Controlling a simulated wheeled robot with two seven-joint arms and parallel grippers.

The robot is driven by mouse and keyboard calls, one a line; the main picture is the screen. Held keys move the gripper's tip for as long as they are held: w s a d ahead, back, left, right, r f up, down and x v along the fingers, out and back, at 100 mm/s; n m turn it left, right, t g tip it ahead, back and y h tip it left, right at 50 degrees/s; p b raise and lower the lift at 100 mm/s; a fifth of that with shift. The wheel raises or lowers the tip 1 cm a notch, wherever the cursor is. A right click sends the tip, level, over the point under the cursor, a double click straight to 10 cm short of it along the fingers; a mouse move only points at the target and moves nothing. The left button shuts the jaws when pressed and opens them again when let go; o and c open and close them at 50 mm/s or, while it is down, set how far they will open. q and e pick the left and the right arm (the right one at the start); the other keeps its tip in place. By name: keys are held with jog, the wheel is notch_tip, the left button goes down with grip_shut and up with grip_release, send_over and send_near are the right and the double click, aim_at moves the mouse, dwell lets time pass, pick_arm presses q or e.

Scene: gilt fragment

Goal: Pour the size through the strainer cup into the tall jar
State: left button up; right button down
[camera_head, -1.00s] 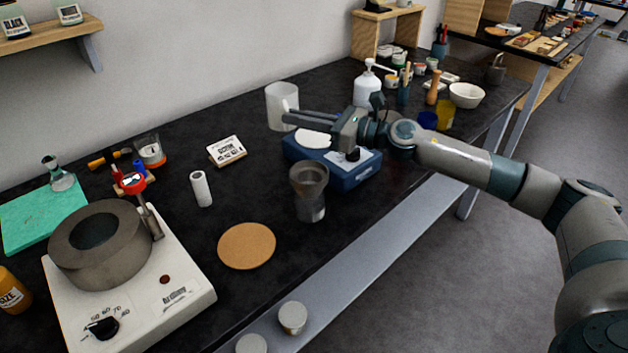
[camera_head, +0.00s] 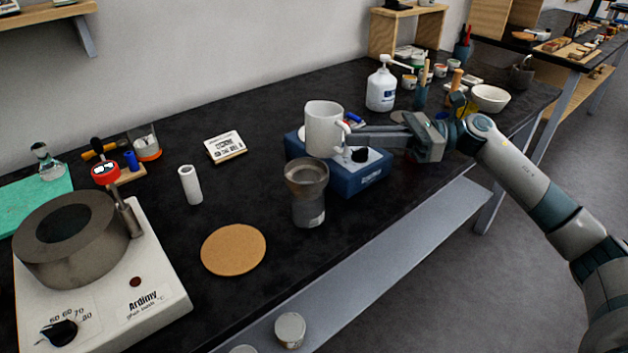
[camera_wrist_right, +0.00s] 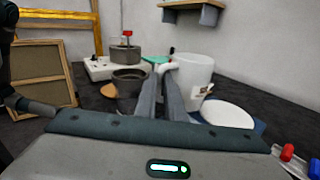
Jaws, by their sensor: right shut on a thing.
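A white jug (camera_head: 323,130) is held roughly upright in front of the blue device's left part. My right gripper (camera_head: 352,138) is shut on its handle. The jug (camera_wrist_right: 196,78) and its handle between the fingers (camera_wrist_right: 162,90) also show in the right wrist view. The grey strainer cup (camera_head: 306,174) sits on top of the tall jar (camera_head: 308,210), upright on the bench, just below and left of the jug. The cup's dark opening (camera_wrist_right: 130,76) shows left of the fingers. The jug's contents are hidden. My left gripper is not seen.
The blue device (camera_head: 362,178) stands right of the jar. A cork disc (camera_head: 233,249) lies to its left, with a hot plate (camera_head: 160,310) carrying a grey pot (camera_head: 65,240) beyond. A white roll (camera_head: 190,186) and pump bottle (camera_head: 381,90) stand behind. The bench's front edge is near the jar.

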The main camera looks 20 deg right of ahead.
jog(key=shift+s+d+f+g, duration=0.1)
jog(key=shift+s+d+g, duration=0.2)
jog(key=shift+s+d, duration=0.15)
jog(key=shift+s+n, duration=0.1)
jog(key=shift+n, duration=0.3)
